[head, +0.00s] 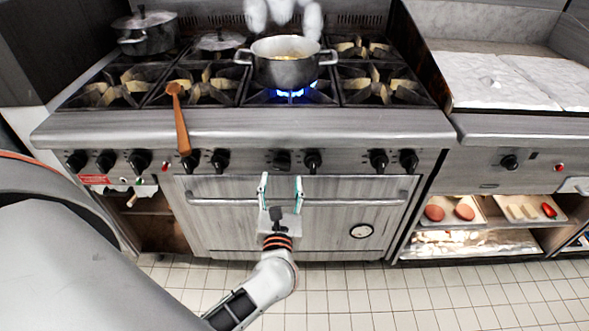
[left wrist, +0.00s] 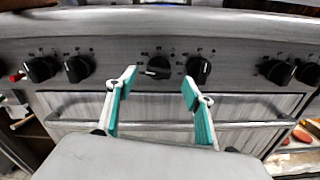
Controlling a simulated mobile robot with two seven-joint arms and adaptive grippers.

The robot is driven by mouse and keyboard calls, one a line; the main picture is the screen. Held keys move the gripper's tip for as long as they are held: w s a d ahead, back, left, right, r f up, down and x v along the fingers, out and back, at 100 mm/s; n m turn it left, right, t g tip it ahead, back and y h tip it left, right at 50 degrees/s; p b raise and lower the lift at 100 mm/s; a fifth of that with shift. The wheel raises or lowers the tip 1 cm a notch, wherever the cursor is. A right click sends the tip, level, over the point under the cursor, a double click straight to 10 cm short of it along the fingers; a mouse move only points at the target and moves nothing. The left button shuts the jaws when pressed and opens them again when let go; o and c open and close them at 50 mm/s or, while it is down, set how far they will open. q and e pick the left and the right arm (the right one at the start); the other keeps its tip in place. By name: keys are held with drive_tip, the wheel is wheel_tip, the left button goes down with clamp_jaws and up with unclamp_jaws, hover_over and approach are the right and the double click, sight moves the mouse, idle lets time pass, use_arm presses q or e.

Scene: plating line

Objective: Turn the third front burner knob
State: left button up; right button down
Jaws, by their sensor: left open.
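A row of black knobs runs along the steel stove's front panel. My left gripper (head: 281,179) is open and empty, with its fingers pointing at the panel just below the left knob of the middle pair (head: 281,160). In the left wrist view that knob (left wrist: 159,67) shows between the two teal-lined fingertips of the gripper (left wrist: 158,84), with no clear contact. Its grip bar looks turned sideways, unlike the more upright bar of its right neighbour (left wrist: 198,69). A blue flame (head: 290,94) burns under the front burner's pot. My right gripper is not in view.
An oven handle (head: 345,202) crosses below the knobs. A steel pot (head: 285,70) stands on the lit burner. A wooden spoon (head: 180,125) hangs over the stove edge, close to a knob (head: 190,161). A griddle (head: 500,80) is at right. Tiled floor is clear.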

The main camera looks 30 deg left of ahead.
sight(282, 167)
use_arm(q)
drive_tip(key=shift+x, duration=3.95)
drive_tip(key=shift+f, duration=0.1)
